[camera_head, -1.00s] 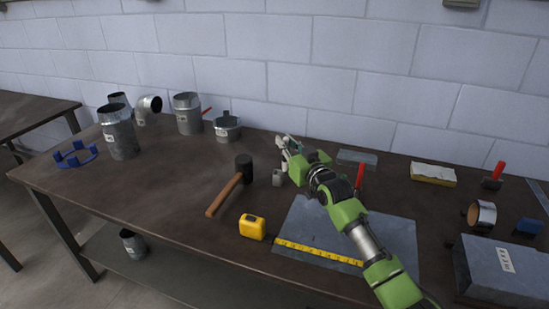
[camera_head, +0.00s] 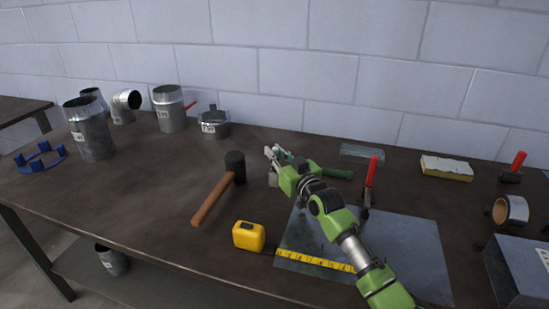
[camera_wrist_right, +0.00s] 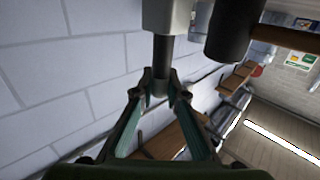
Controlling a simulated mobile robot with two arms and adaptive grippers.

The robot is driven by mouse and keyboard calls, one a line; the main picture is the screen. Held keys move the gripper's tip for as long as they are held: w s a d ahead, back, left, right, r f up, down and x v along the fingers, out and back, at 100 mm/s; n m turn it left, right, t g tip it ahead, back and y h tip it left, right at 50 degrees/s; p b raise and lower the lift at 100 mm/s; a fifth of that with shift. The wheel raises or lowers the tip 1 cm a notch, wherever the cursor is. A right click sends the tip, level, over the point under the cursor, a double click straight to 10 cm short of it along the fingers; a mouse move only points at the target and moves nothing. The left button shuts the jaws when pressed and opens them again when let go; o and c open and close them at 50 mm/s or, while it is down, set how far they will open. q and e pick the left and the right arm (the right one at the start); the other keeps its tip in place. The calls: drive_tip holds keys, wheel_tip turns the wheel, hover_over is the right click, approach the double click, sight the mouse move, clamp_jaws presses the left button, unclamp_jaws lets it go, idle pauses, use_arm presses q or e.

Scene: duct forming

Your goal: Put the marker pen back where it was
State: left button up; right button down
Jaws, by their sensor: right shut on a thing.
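My right gripper (camera_head: 276,156) is just above and behind a small grey block (camera_head: 273,180), right of the mallet's head. In the right wrist view, its fingertips (camera_wrist_right: 160,88) are shut on the light end of a dark, slim marker pen (camera_wrist_right: 164,50). The pen's other end meets the pale grey block (camera_wrist_right: 168,14); I cannot tell whether it sits inside it or only touches it. In the head view the pen is too small and covered to make out. My left gripper is not in view.
The black-headed mallet (camera_head: 235,166) lies close left of the block; its head also shows in the wrist view (camera_wrist_right: 233,30). A green-handled tool (camera_head: 338,173) and a red-handled tool (camera_head: 370,180) lie to the right. A yellow tape measure (camera_head: 249,236) stands in front, by a metal sheet (camera_head: 405,240).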

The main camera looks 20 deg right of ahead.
drive_tip(key=shift+s+r, duration=0.15)
drive_tip(key=shift+r, duration=0.05)
drive_tip(key=shift+f, duration=0.15)
drive_tip(key=c, duration=2)
unclamp_jaws()
drive_tip(key=shift+f, duration=0.1)
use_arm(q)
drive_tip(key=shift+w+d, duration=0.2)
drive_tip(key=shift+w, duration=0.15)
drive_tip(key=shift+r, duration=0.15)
use_arm(e)
drive_tip(key=shift+r, duration=0.2)
